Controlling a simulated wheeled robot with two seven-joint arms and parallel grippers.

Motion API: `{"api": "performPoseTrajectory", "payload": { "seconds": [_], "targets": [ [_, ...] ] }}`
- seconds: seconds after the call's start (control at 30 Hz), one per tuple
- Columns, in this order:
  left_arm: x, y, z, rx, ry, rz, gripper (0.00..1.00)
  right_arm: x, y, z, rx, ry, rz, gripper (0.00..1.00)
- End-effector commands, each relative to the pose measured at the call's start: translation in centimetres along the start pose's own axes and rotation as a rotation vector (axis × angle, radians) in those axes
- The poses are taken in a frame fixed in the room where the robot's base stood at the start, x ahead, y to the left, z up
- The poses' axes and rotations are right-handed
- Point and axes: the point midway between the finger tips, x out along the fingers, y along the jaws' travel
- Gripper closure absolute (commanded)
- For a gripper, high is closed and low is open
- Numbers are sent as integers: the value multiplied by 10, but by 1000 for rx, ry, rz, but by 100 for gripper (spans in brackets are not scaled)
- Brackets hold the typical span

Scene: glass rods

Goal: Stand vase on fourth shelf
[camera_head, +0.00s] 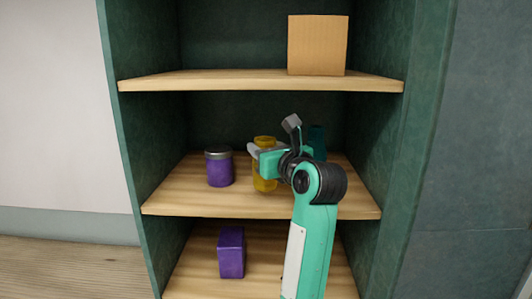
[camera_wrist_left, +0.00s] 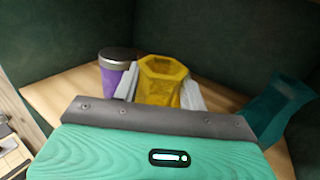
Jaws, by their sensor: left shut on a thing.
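The yellow vase (camera_head: 265,184) is upright at the middle shelf in the head view, with its base at or just above the boards; I cannot tell if it touches. In the left wrist view the vase (camera_wrist_left: 162,70) shows its open, many-sided mouth between the two grey fingers. My left gripper (camera_head: 260,153) is shut on the vase, reaching in from the right in the head view. My arm hides part of the vase's right side and the shelf behind. My right gripper is in neither view.
A purple jar with a grey lid (camera_head: 219,168) stands left of the vase on the same shelf (camera_head: 172,195). A teal object (camera_head: 317,140) stands to the right, partly hidden. A cardboard box (camera_head: 317,46) is on the shelf above, a purple box (camera_head: 231,252) below.

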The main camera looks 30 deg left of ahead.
Motion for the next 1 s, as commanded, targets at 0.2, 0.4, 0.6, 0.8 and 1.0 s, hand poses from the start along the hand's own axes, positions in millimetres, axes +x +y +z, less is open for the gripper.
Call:
{"api": "performPoseTrajectory", "payload": {
  "seconds": [0.2, 0.4, 0.6, 0.8, 1.0],
  "targets": [
    [0, 0, -16, 0, -1, 1, 88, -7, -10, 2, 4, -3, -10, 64],
    [0, 0, -17, -2, -2, 0, 88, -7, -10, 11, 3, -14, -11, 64],
    [0, 0, -22, -2, -1, 0, 88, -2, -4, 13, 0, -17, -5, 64],
    [0, 0, -21, -1, 0, 0, 36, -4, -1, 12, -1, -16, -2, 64],
    [0, 0, -20, -1, -1, 1, 36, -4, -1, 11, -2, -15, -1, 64]
  ]
}}
